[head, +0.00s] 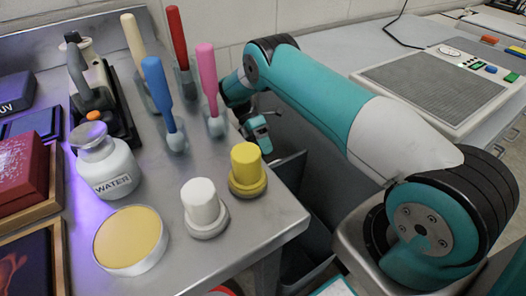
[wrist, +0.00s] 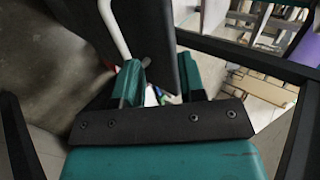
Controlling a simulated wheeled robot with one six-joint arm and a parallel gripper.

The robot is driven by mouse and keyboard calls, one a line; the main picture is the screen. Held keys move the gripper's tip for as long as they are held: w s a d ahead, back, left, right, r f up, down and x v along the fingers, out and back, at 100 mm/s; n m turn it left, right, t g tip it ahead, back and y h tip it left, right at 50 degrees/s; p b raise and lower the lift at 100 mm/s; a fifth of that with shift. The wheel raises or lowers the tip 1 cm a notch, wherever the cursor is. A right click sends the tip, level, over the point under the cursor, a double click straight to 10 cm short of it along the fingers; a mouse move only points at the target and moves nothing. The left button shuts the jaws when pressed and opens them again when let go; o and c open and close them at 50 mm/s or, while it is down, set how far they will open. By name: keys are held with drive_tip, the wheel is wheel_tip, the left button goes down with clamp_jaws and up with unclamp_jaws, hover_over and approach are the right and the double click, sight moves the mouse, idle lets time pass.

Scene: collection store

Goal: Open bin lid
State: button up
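A dark grey bin (head: 308,240) stands low beside the right edge of the metal table, partly hidden by the table and my arm. A dark flat panel (head: 290,170), which may be its lid, shows above it. My gripper (head: 262,137) is at the table's right edge, near this panel. In the wrist view my gripper (wrist: 160,84) has its two teal fingers apart. A dark panel (wrist: 150,35) lies beyond the gap, and a pale curved bar (wrist: 113,30) runs down to the left finger. I cannot tell whether the finger touches the bar.
The metal table (head: 255,235) holds a water bottle (head: 107,165), a yellow-topped weight (head: 247,170), a white one (head: 203,208), a round yellow pad (head: 128,238) and several upright brushes (head: 160,90). A grey unit with a mesh panel (head: 435,85) stands on the right counter.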

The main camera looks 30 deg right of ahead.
wheel_tip(320, 180, up, 13)
drive_tip(key=p, duration=1.1)
drive_tip(key=shift+f, duration=0.15)
drive_tip(key=s+a+r+m+t+p, duration=0.1)
drive_tip(key=s+a+r+m+t, duration=0.2)
drive_tip(key=r, duration=0.8)
drive_tip(key=s+a+r+m+t+p, duration=0.1)
drive_tip(key=a+r+t, duration=0.25)
drive_tip(key=r, duration=0.85)
drive_tip(key=s+a+r+m+t+y, duration=0.2)
drive_tip(key=s+a+r, duration=0.3)
drive_tip(key=s, duration=0.6)
drive_tip(key=s+a+r+m+t+y+p, duration=0.1)
drive_tip(key=s+a+r+m, duration=0.4)
drive_tip(key=s, duration=0.6)
drive_tip(key=shift+s+r+t+y, duration=0.4)
drive_tip(key=shift+r+y, duration=0.1)
drive_tip(key=shift+y, duration=0.2)
